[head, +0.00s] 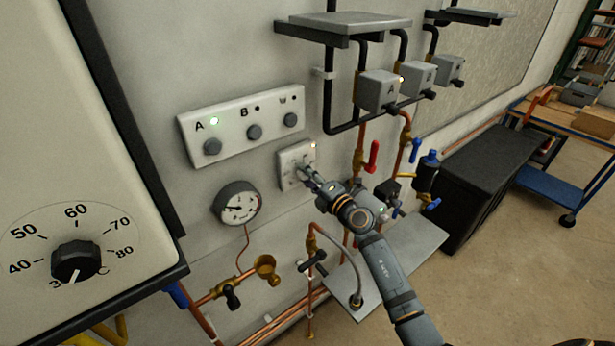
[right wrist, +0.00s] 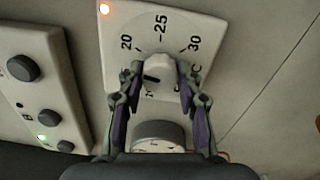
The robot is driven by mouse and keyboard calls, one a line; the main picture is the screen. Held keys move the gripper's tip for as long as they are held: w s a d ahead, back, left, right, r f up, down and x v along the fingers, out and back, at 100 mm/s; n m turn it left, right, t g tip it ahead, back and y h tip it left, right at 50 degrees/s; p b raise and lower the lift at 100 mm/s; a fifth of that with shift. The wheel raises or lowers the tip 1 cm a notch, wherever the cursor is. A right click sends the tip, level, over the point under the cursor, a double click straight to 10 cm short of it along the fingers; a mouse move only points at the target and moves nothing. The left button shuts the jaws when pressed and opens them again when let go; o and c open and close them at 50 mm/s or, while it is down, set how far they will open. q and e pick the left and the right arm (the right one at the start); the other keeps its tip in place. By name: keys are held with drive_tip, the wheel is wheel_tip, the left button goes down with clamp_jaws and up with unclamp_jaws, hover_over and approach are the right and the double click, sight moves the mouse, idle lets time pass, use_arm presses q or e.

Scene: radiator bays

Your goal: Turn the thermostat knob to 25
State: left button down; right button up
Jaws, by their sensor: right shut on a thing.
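My right gripper (head: 306,176) reaches the plate from the lower right. In the right wrist view its fingers (right wrist: 158,76) are shut on the knob, one on each side. My left gripper is not in view.
A panel (head: 232,138) with buttons A and B, A's lamp lit green, is left of the thermostat. A round pressure gauge (head: 237,203) hangs below. Copper pipes with valves and grey boxes (head: 378,91) are to the right. A larger 30-to-80 dial (head: 76,262) is at far left.

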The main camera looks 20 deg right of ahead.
drive_tip(key=m, duration=1.4)
drive_tip(key=shift+m, duration=0.3)
idle(0.4)
drive_tip(key=o, duration=1.1)
drive_tip(key=shift+o, duration=0.2)
drive_tip(key=v, duration=1.2)
drive_tip(key=shift+a+r, duration=0.1)
drive_tip(key=shift+r, duration=0.05)
